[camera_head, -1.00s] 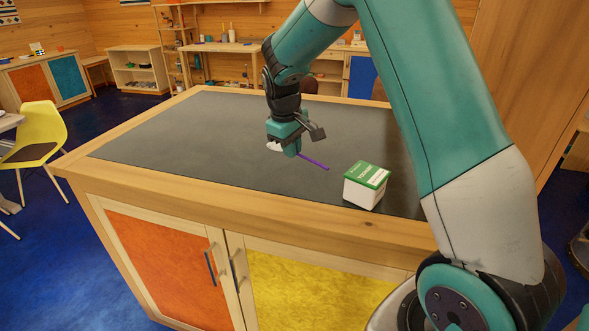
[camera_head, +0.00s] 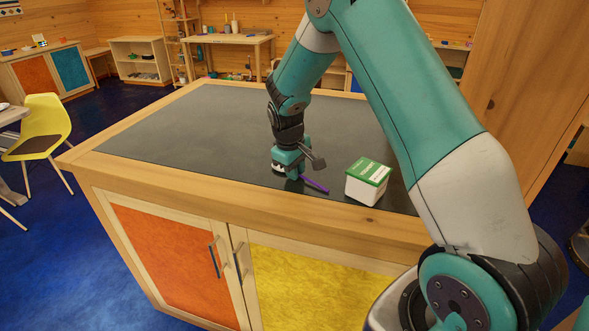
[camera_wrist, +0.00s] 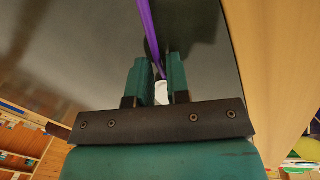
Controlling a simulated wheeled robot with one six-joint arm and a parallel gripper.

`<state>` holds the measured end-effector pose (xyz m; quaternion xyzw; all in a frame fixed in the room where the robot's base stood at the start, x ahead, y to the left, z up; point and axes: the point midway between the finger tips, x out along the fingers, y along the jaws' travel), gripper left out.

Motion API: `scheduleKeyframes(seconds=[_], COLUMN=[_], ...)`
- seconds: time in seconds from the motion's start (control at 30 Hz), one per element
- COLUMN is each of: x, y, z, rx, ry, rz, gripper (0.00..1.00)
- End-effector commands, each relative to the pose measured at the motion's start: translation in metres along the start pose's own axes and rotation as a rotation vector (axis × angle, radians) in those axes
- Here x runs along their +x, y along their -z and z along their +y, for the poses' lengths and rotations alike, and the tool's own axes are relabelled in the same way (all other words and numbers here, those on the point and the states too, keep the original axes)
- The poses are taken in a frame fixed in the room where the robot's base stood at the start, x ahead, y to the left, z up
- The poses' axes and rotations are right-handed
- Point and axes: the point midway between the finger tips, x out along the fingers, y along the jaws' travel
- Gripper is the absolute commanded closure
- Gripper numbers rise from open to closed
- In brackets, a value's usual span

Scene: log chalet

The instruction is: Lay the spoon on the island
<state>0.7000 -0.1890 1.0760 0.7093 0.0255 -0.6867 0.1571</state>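The spoon has a purple handle (camera_head: 315,185) and a white end (camera_head: 277,169). My gripper (camera_head: 286,172) is low over the near part of the island's dark top (camera_head: 190,130), with its fingers closed around the spoon. The handle points right and toward the front edge. In the wrist view the purple handle (camera_wrist: 148,28) runs up from between my two fingers (camera_wrist: 160,75), and the white part (camera_wrist: 161,93) sits in the narrow gap. The spoon is at or just above the top; I cannot tell whether it touches.
A green-and-white box (camera_head: 367,182) stands on the island just right of the handle. The island's wooden front rim (camera_head: 230,205) is close to my gripper. The top is clear to the left and behind. A yellow chair (camera_head: 45,125) stands at the far left.

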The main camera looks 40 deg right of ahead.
Motion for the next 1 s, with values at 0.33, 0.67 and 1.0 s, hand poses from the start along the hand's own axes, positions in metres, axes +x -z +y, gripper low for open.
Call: scheduleKeyframes(seconds=[0.33, 0.67, 1.0], x=[0.000, -0.038, -0.107], y=[0.000, 0.001, 0.001], z=[-0.001, 0.000, 0.000], rx=[-0.002, 0.000, 0.000], ry=[0.002, -0.001, -0.001], rz=[-0.001, 0.006, 0.003], gripper=[0.66, 0.66, 0.66])
